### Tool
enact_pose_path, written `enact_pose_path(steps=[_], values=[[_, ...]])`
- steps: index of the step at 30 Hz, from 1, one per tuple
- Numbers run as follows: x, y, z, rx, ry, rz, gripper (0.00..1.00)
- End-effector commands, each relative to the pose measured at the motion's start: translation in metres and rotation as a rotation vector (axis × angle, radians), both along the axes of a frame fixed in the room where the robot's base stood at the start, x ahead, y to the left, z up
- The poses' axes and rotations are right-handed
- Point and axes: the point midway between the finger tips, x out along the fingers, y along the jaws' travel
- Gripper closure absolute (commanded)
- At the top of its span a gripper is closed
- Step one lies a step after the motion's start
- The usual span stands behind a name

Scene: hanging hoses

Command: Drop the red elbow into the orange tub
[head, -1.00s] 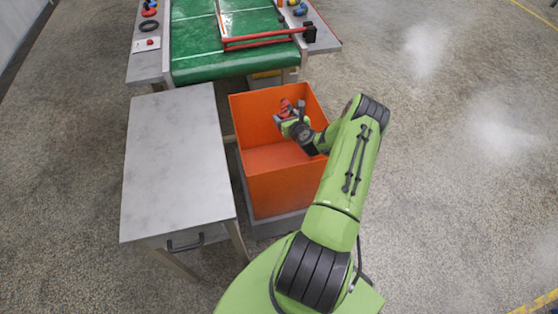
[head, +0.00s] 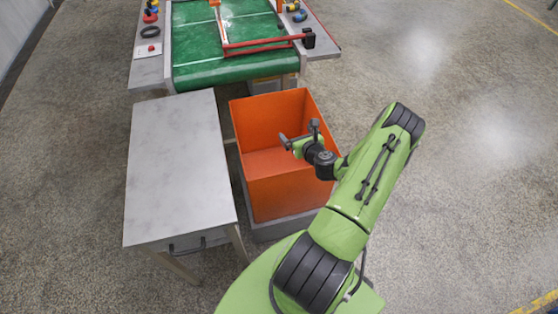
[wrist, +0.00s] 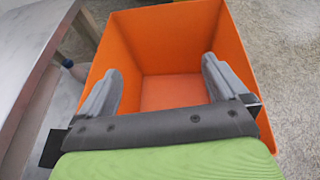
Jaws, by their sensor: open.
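The orange tub (head: 285,195) stands right of the grey table, and it also fills the middle of the wrist view (wrist: 180,35). My gripper (head: 299,133) is over the tub's opening with its fingers spread wide. In the wrist view my gripper (wrist: 160,70) is empty, with the tub's floor showing between the fingers. I cannot see the red elbow in the tub now. Part of the tub's inside is hidden behind my gripper and the near wall.
A bare grey table (head: 178,165) with a drawer stands close on the tub's left. A green conveyor (head: 215,50) with a red bar (head: 262,42) lies beyond the tub. Small coloured parts lie on its side ledges. The floor to the right is clear.

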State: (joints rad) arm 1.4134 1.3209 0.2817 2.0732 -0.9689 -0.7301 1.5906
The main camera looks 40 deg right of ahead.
Motion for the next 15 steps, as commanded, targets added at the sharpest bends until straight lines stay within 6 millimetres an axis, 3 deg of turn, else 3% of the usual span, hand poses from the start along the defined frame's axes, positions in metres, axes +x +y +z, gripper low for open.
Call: enact_pose_path(steps=[3, 6, 15], values=[[-0.025, 0.01, 0.012, 0.006, 0.0, -0.005, 0.0], [-0.038, 0.016, 0.017, 0.003, 0.0, -0.001, 0.0], [-0.044, 0.019, 0.02, -0.003, 0.0, 0.002, 0.0]])
